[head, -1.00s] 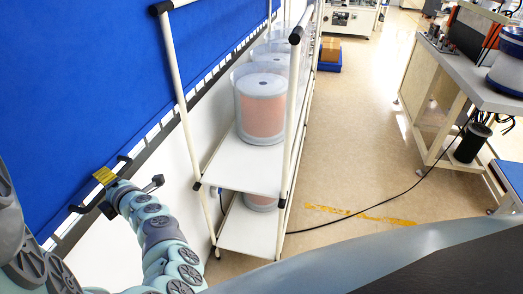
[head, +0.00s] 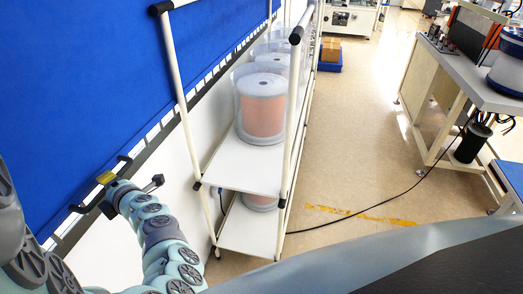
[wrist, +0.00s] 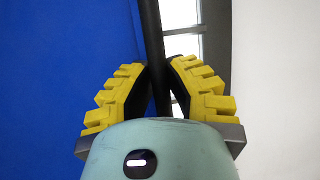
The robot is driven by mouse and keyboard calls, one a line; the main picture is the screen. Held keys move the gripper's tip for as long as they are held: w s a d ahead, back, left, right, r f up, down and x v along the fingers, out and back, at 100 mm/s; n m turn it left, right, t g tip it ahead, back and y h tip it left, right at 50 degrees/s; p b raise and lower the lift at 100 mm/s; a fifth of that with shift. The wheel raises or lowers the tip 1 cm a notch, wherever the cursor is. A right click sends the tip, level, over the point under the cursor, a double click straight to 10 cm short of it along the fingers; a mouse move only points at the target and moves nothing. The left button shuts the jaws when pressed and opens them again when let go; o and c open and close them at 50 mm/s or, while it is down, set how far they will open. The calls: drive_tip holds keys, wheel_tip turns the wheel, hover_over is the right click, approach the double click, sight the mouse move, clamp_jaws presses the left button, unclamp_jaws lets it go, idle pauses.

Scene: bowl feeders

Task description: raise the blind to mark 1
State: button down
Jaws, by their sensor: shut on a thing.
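The blue blind (head: 90,90) fills the left of the head view and the left of the wrist view (wrist: 60,80). A dark rail (head: 150,148) runs along its lower edge. A black handle (head: 76,208) stands out from the rail, with ends showing on either side of my gripper (head: 106,178). In the wrist view, my yellow-padded gripper (wrist: 160,90) is shut on the black handle bar (wrist: 151,35), which runs between the two fingers. No numbered mark can be made out.
A white-shelved rack (head: 240,165) with clear tubs holding orange rolls (head: 262,115) stands just right of the blind. Open floor (head: 360,130) lies beyond it, crossed by a black cable (head: 375,203). A workbench (head: 475,85) is at the right.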

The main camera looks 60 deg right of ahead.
wheel_tip(320, 180, up, 6)
drive_tip(key=p, duration=0.3)
drive_tip(key=shift+f, duration=0.1)
drive_tip(key=c, duration=0.9)
unclamp_jaws()
drive_tip(key=shift+c, duration=0.2)
drive_tip(key=s+r, duration=0.2)
drive_tip(key=s, duration=0.9)
drive_tip(key=shift+s+a+r, duration=0.15)
drive_tip(key=shift+s+a, duration=0.1)
drive_tip(key=shift+s, duration=0.15)
